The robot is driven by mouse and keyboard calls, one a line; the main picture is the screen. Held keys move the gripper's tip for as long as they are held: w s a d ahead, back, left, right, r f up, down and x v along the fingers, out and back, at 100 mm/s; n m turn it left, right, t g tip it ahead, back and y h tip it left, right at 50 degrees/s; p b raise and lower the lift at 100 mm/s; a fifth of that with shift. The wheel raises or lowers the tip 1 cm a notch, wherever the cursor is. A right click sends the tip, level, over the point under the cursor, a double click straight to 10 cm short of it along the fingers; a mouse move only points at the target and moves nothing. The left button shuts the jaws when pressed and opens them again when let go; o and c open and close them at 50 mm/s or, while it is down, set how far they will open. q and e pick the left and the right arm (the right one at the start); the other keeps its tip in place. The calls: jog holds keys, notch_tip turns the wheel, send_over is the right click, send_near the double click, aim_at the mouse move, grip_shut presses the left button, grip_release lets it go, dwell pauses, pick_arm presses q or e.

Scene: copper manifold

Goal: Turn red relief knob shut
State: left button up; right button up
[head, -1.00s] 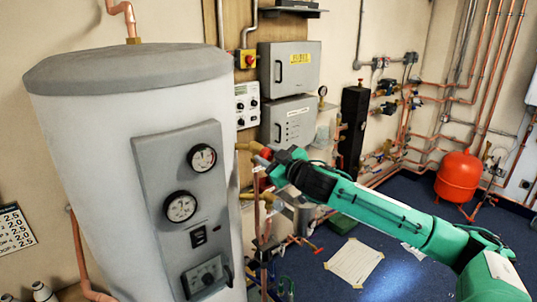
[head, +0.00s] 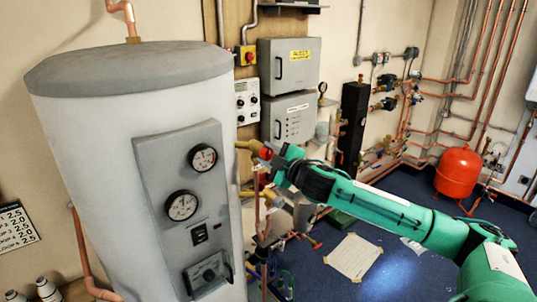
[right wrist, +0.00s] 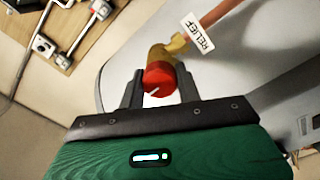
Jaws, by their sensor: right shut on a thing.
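The red relief knob (right wrist: 159,78) sits on the end of a brass valve (right wrist: 160,55) in the right wrist view, with a white pointer line on its face. A white tag reading RELIEF (right wrist: 196,33) hangs beside it. My right gripper (right wrist: 160,88) has one dark finger on each side of the knob and is shut on it. In the head view the knob (head: 266,152) shows small at the right side of the grey-white tank, mostly covered by my right gripper (head: 270,158). My left gripper is not in view.
The tank (head: 90,150) with its gauge panel (head: 150,180) stands left of my right arm. Grey control boxes (head: 290,65) hang behind. Copper pipes and brass fittings (head: 247,194) lie just below the gripper. A red vessel (head: 459,172) stands far right on open blue floor.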

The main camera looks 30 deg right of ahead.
dwell(0.3)
jog(key=o, duration=1)
jog(key=shift+s+d+f+b, duration=0.1)
jog(key=shift+s+f+b, duration=0.1)
jog(key=shift+s+b, duration=0.35)
jog(key=s+b, duration=0.2)
jog(key=s, duration=0.2)
jog(key=shift+s+d, duration=0.1)
jog(key=b, duration=0.3)
send_near(269, 157)
jog(key=shift+s+d+r, duration=0.1)
jog(key=shift+s+r, duration=0.05)
jog(key=shift+s, duration=0.7)
jog(key=shift+s+d+r, duration=0.1)
jog(key=shift+s+r, duration=0.05)
jog(key=shift+s, duration=0.65)
